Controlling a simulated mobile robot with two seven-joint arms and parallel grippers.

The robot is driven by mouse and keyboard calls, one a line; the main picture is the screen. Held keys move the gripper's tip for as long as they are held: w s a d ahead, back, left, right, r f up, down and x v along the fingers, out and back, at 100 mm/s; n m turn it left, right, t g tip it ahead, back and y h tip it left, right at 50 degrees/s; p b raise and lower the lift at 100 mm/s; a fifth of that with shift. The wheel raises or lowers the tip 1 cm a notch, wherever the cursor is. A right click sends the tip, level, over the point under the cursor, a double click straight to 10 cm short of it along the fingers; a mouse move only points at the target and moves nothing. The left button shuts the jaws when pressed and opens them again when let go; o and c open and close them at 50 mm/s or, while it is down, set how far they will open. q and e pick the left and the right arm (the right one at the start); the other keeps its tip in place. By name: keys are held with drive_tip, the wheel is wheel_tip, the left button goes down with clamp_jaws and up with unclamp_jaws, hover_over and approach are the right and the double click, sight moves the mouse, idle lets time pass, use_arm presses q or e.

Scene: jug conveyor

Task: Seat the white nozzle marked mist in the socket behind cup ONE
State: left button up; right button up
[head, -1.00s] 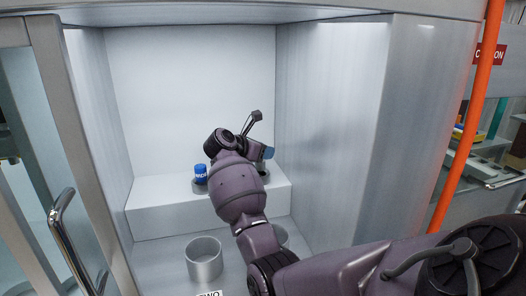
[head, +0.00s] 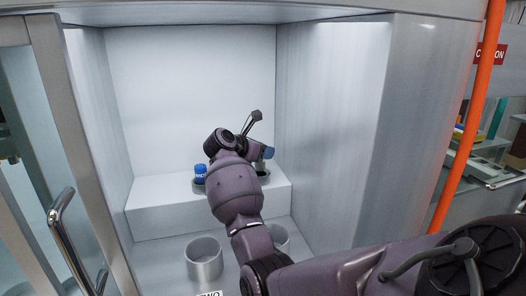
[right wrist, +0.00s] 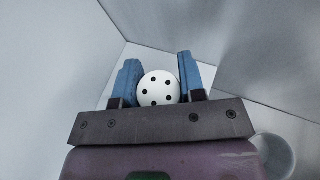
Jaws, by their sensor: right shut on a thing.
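My right gripper (head: 264,153) is above the right end of the white step, largely hidden by its own arm. In the right wrist view, its blue fingers (right wrist: 158,72) are shut on a round white nozzle (right wrist: 158,90) with several black dots on its face. No marking can be read on it. A dark socket (head: 263,174) shows below the gripper at the right of the step; I cannot tell whether the nozzle touches it. The right cup (head: 280,238) in front is partly hidden by my arm, its label unseen. My left gripper is out of view.
A blue lettered nozzle (head: 200,174) stands at the left socket of the step (head: 160,212). A metal cup (head: 205,259) stands in front, by a partly cut-off label TWO. Metal walls close in both sides; an open door with a handle (head: 68,235) is at left.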

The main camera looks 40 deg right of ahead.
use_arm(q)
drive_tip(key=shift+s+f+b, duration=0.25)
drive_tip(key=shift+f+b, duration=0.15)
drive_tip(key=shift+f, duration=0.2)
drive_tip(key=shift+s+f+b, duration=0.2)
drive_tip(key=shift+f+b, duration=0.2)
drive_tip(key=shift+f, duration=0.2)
use_arm(e)
drive_tip(key=shift+f, duration=1.85)
drive_tip(key=o, duration=1.1)
drive_tip(key=shift+c, duration=0.2)
